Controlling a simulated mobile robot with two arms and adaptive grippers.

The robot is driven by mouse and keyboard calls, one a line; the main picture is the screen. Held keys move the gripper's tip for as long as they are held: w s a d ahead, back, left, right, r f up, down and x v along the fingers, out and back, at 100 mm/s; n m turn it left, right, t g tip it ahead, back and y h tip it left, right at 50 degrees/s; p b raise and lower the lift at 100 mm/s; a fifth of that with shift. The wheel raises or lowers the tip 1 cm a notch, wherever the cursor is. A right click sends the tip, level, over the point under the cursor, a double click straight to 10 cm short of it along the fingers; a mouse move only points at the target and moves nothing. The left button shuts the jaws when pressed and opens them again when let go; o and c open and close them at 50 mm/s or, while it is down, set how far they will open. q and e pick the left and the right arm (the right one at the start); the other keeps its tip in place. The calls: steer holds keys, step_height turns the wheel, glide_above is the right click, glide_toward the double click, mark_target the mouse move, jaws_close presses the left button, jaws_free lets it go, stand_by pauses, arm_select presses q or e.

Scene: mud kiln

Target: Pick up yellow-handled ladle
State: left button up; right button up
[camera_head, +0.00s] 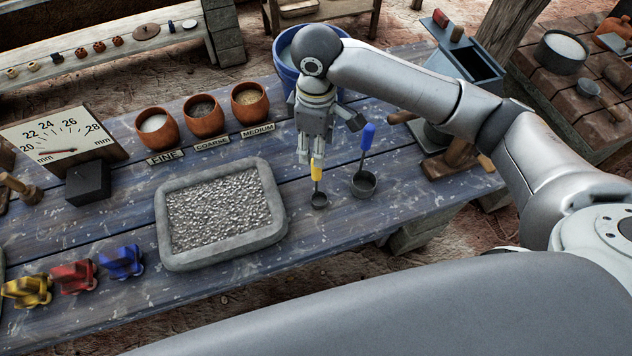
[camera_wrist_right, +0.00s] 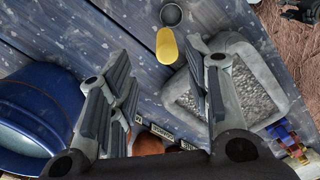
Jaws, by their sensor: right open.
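The yellow-handled ladle (camera_head: 318,182) stands upright on the blue table, its small dark cup on the boards and its yellow handle pointing up. My right gripper (camera_head: 303,156) is just above the handle, fingers pointing down. In the right wrist view the yellow handle (camera_wrist_right: 167,46) shows near the far ends of the open fingers (camera_wrist_right: 165,72), with the ladle's cup (camera_wrist_right: 171,14) beyond it. Nothing is between the finger pads. A blue-handled ladle (camera_head: 364,178) with a larger cup stands just to the right. My left gripper is not in view.
A stone tray of grey pellets (camera_head: 163,225) lies left of the ladle. A blue bucket (camera_head: 287,76) stands behind the gripper. Three clay pots (camera_head: 204,117) line the table's back. Coloured pieces (camera_head: 75,277) sit front left. Bare boards lie in front of the ladles.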

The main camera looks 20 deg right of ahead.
mark_target(318, 172)
steer(key=f, duration=0.4)
steer(key=shift+s+p, duration=0.3)
steer(key=f, duration=0.1)
steer(key=f+p, duration=0.1)
steer(key=f, duration=0.2)
steer(key=shift+s+f+p, duration=0.15)
steer(key=shift+s+p, duration=0.1)
steer(key=shift+p, duration=0.05)
steer(key=shift+f, duration=0.45)
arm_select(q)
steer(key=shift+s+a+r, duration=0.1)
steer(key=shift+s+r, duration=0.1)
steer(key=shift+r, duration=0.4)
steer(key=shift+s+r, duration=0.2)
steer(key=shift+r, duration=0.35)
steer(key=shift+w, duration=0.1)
arm_select(e)
steer(key=shift+c, duration=1.2)
jaws_close()
